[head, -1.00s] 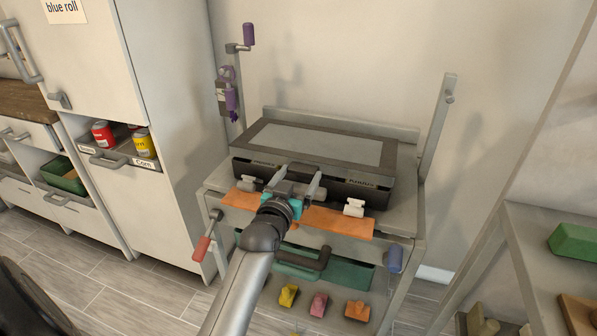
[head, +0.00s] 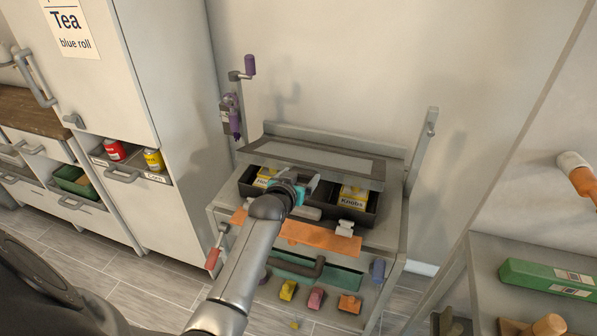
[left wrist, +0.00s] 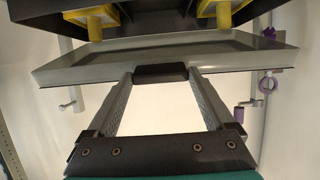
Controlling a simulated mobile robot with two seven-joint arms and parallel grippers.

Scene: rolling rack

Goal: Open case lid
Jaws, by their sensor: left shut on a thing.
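The case lid (head: 325,158) is a dark-framed panel with a light grey middle, and it is tilted up at its front edge. The dark case (head: 372,215) below it stands partly open on the rack top, with yellow boxes inside; one reads "Knobs" (head: 353,197). My left gripper (head: 303,183) is at the lid's front edge. In the left wrist view its fingers (left wrist: 160,74) are shut on the lid's dark handle (left wrist: 160,70), and the lid rim (left wrist: 75,70) runs across. The lid's hinge side is hidden. My right gripper is not in view.
An orange cloth (head: 320,240) hangs over the rack's front edge, with a white clip (head: 345,228) near it. A purple-handled fixture (head: 235,110) and a grey post (head: 421,150) flank the case. Another shelf (head: 490,265) stands at right, a cabinet (head: 175,90) at left.

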